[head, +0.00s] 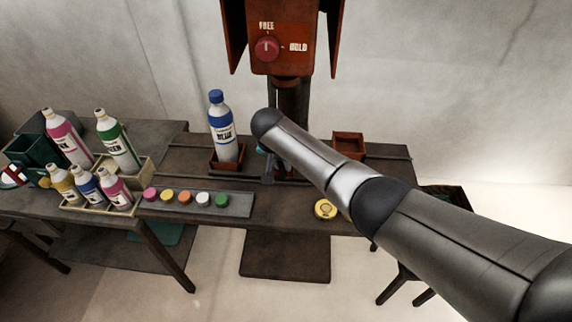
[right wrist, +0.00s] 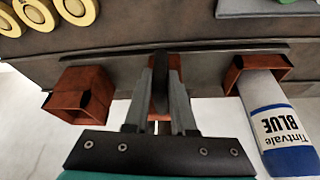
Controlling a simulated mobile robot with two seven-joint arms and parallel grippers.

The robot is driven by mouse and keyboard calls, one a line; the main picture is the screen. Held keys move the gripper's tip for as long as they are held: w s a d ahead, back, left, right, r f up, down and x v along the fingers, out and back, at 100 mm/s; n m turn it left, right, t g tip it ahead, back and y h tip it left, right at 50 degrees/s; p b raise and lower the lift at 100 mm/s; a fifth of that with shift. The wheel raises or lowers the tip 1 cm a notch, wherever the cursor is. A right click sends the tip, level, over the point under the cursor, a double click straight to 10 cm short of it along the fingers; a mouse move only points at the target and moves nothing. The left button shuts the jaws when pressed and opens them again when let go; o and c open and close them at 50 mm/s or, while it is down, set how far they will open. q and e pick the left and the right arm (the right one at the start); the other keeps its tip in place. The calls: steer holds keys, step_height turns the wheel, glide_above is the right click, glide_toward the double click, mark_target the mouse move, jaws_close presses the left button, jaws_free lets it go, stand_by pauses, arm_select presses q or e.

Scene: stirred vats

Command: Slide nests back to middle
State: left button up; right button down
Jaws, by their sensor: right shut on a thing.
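Two open red-brown nests sit on the rail of the dark bench. The left nest (head: 226,165) holds an upright bottle with a blue cap and a BLUE label (head: 222,125). The right nest (head: 348,144) looks empty. In the right wrist view the empty nest (right wrist: 80,107) is on the left and the bottle's nest (right wrist: 243,75) on the right, with the bottle (right wrist: 278,125) in it. My right gripper (head: 267,168), partly hidden by my arm, is between the nests. In the wrist view its fingers (right wrist: 160,95) are shut on a dark upright piece (right wrist: 160,72) at the rail.
A red machine head (head: 285,45) with a FREE/HOLD knob (head: 267,48) stands behind the bench. A tray (head: 240,207) of coloured caps (head: 185,197) and several bottles (head: 118,140) are at left. A yellow disc (head: 325,208) lies at the front right.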

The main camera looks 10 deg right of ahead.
steer(key=c, duration=0.8)
jaws_free()
steer(key=shift+o, duration=0.2)
steer(key=p+v, duration=0.4)
steer(key=v, duration=1.1)
steer(key=shift+d+r, duration=0.1)
